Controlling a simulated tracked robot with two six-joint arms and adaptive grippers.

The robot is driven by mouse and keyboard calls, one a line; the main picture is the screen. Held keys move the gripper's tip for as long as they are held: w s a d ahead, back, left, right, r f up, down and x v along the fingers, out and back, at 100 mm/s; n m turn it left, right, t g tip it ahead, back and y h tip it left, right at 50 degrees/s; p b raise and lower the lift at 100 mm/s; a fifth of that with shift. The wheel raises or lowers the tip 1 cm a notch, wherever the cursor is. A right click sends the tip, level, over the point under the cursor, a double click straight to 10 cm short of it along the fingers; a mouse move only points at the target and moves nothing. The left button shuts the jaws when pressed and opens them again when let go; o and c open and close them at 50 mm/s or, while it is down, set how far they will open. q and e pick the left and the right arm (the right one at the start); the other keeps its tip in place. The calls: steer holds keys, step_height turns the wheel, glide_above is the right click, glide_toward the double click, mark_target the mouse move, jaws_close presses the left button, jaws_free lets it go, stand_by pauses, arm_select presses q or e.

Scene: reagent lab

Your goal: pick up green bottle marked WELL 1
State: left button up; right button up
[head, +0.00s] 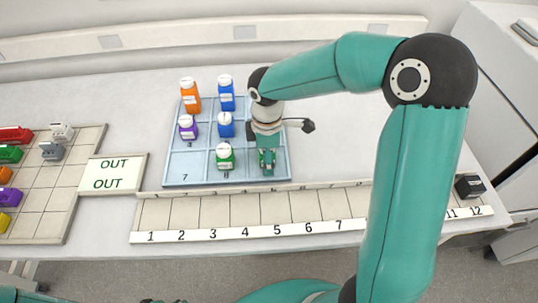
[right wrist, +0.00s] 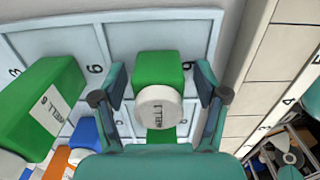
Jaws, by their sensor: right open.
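A green bottle (right wrist: 158,70) with a white cap stands between the fingers of my right gripper (right wrist: 160,92) in the right wrist view. The lettering on its cap appears to read WELL 1. The fingers are open, with a gap on each side of the bottle. In the head view the right gripper (head: 267,163) is over the right column of the blue tray (head: 200,172), mostly hiding this bottle.
Orange (head: 190,95), purple (head: 188,127) and blue bottles (head: 226,124) stand in other tray cells. A numbered rack (head: 215,215) lies in front, with a dark block (head: 469,186) at its right end. An OUT sign (head: 112,174) and a tray of coloured items (head: 50,200) are left.

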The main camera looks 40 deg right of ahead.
steer(key=c, duration=1.2)
steer(key=shift+r, duration=0.2)
